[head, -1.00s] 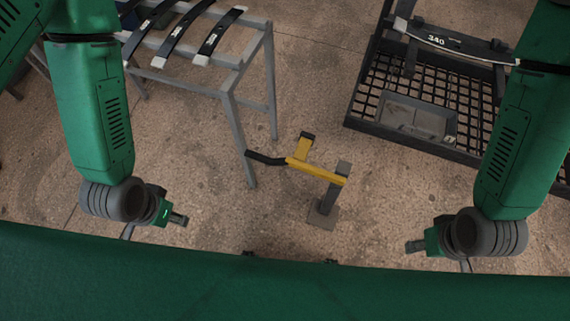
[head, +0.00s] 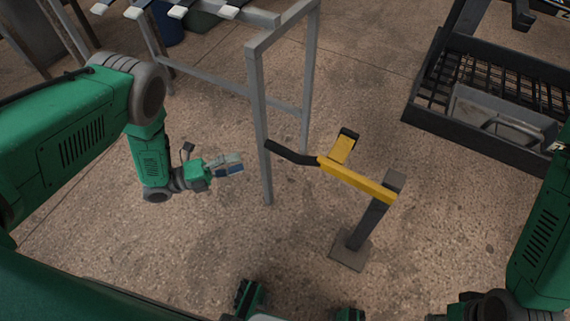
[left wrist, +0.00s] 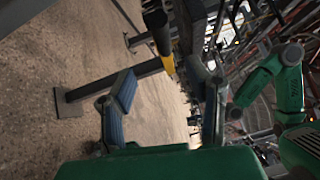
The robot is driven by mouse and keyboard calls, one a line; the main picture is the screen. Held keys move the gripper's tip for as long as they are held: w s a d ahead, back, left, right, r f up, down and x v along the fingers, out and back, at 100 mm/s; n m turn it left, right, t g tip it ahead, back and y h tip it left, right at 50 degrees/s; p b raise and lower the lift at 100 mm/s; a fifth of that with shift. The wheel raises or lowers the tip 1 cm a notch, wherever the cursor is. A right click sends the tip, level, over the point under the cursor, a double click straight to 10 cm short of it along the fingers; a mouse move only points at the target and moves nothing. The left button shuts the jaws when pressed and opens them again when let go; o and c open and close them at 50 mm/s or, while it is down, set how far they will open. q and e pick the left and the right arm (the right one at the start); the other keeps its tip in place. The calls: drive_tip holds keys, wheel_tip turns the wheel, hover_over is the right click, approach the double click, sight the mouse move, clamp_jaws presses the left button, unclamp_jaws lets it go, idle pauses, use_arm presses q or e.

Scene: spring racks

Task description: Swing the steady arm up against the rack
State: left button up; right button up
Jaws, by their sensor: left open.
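The steady arm (head: 357,180) is a yellow bar with a black handle (head: 290,153) at its left end and a short yellow stub with a black tip. It sits across the top of a dark post (head: 368,222) on a square foot. The handle reaches close to a leg of the grey rack (head: 257,120); I cannot tell whether they touch. My left gripper (head: 229,168) is open and empty, left of that leg and apart from the handle. In the left wrist view, the yellow arm (left wrist: 165,58) shows beyond the gap between my fingers (left wrist: 165,92).
Dark springs with pale ends (head: 183,12) lie on the grey rack at the top. A black mesh-floored rack (head: 455,135) with a grey tray (head: 500,125) stands at the right. The concrete floor around the post is clear.

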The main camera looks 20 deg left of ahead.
sight(284, 151)
use_arm(q)
drive_tip(key=shift+m+h, duration=0.3)
drive_tip(key=shift+m, duration=0.2)
drive_tip(key=b+x, duration=0.1)
drive_tip(key=x, duration=0.3)
drive_tip(key=b+x, duration=0.1)
drive_tip(key=x, duration=0.3)
drive_tip(key=b+x, duration=0.1)
drive_tip(key=x, duration=0.3)
drive_tip(key=shift+s+d+f, duration=0.1)
drive_tip(key=shift+f, duration=0.2)
drive_tip(key=shift+w+d+r, duration=0.1)
drive_tip(key=shift+w+d, duration=0.25)
drive_tip(key=shift+d, duration=0.15)
clamp_jaws()
